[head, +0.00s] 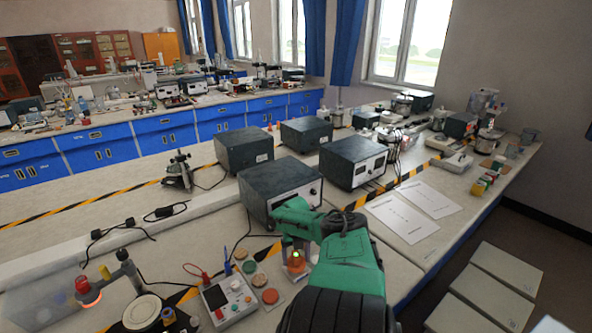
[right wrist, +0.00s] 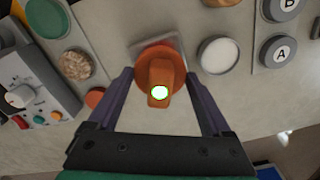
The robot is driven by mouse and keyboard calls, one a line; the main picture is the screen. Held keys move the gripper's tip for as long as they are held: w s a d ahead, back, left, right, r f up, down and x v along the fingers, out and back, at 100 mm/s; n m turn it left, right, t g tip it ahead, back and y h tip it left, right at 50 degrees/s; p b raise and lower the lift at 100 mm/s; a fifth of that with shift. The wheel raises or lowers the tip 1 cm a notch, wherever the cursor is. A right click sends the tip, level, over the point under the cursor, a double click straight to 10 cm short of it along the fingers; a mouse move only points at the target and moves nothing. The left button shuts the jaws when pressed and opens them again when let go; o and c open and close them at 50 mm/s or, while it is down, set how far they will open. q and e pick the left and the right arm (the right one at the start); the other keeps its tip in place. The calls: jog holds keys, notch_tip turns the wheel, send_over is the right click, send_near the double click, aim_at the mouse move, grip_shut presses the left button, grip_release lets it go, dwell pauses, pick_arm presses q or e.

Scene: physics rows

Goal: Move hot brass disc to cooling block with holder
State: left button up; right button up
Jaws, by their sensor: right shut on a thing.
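My right gripper (head: 296,250) reaches down over the bench and is shut on an orange holder-like piece (head: 296,263) with a bright greenish spot on top. In the right wrist view the two dark purple fingers (right wrist: 160,80) stand on either side of this orange piece (right wrist: 155,72). A grey square plate (right wrist: 174,44) shows under or just behind it; I cannot tell whether they touch. No brass disc can be made out for certain. A glowing orange ring (head: 92,298) shows at the lower left of the head view. My left gripper is not in view.
A white control box (head: 228,300) with knobs stands left of the gripper. Several coloured round pads lie beside it, including a red one (head: 270,296). A pale round disc (right wrist: 219,54) and pads marked A (right wrist: 280,53) and B lie to the right. Dark instruments (head: 280,188) stand behind.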

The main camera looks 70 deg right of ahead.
jog(key=shift+f+b, duration=0.5)
jog(key=shift+f, duration=0.05)
dwell(0.4)
jog(key=shift+a+f, duration=0.15)
dwell(1.2)
jog(key=shift+s, duration=0.1)
jog(key=shift+r+p, duration=0.7)
jog(key=shift+r, duration=0.05)
notch_tip(320, 180, up, 4)
jog(key=p, duration=0.3)
jog(key=shift+f+p, duration=0.15)
jog(key=shift+p, duration=0.15)
jog(key=shift+r+p, duration=0.55)
jog(key=shift+r, duration=0.4)
